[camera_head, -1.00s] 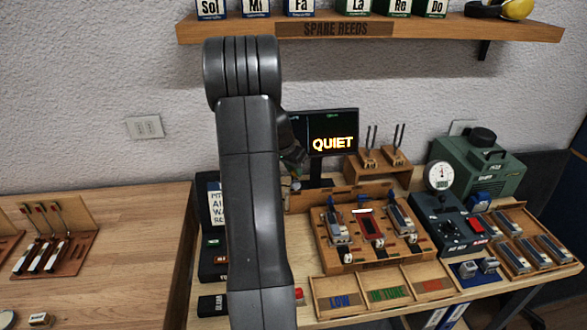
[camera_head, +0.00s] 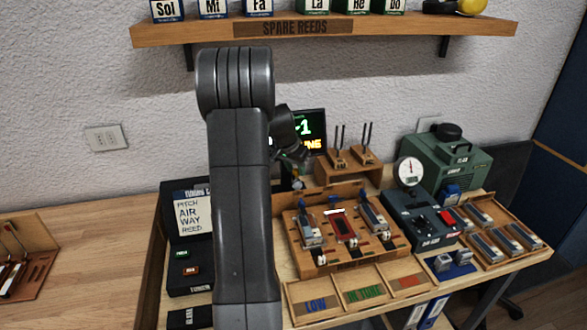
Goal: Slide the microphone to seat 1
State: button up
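The wooden tray (camera_head: 365,262) holds three reed-like pieces side by side: a grey one (camera_head: 311,229) at left, a red one (camera_head: 343,227) in the middle and a grey one (camera_head: 375,215) at right. I cannot pick out the microphone or read which place is seat 1. My gripper (camera_head: 297,168) is behind my raised arm, by the tray's back left corner and in front of the screen. It is small, dark and partly hidden, so its opening and any contact are unclear.
The screen (camera_head: 318,131) shows green and orange text, partly covered by my arm. Tuning forks on a wooden stand (camera_head: 348,172), a dark gauge unit (camera_head: 418,222) and a green machine (camera_head: 446,160) stand right. A labelled bin tray (camera_head: 327,318) lies in front.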

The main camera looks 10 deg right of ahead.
jog(key=shift+o, duration=0.6)
jog(key=b+v, duration=0.2)
jog(key=v, duration=1.2)
jog(key=shift+f, duration=0.1)
jog(key=x, duration=0.4)
jog(key=p+x, duration=0.1)
jog(key=x, duration=0.4)
jog(key=p+x, duration=0.1)
jog(key=x, duration=0.3)
jog(key=shift+w+a+f, duration=0.25)
jog(key=shift+a+f, duration=0.05)
jog(key=shift+f, duration=0.1)
jog(key=shift+s+a+r, duration=0.1)
jog(key=shift+a, duration=0.3)
jog(key=shift+d, duration=0.1)
